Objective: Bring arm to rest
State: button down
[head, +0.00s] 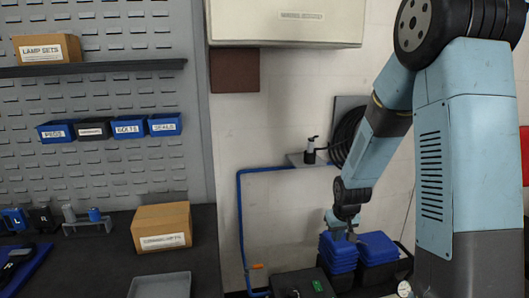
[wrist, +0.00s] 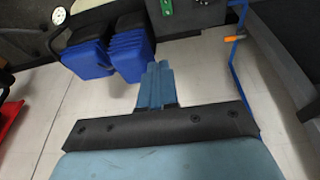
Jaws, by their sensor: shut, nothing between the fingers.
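My arm reaches down on the right side of the head view, bent at the elbow. My gripper (head: 344,233) hangs at its lower end, in front of or above the blue stacked bins; the head view does not show the exact gap. In the wrist view my gripper (wrist: 159,80) points away from the camera, its blue fingers together with nothing between them. Below the fingertips is bare tiled floor, and the blue bins (wrist: 122,55) lie beyond them to the left.
A dark workbench (head: 75,265) on the left carries a cardboard box (head: 162,227) and a grey tray (head: 160,286). Small labelled bins (head: 130,127) hang on the pegboard. A blue pipe (head: 240,215) runs along the wall. Light floor (wrist: 210,75) is open around my gripper.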

jog(key=s+v, duration=0.1)
jog(key=v, duration=1.2)
jog(key=s+r+m+t, duration=0.1)
jog(key=s+r, duration=0.7)
jog(key=s, duration=0.2)
jog(key=s+r+t, duration=0.1)
jog(key=s+r, duration=0.7)
jog(key=s, duration=0.3)
jog(key=shift+s+m, duration=0.3)
jog(key=shift+m, duration=0.1)
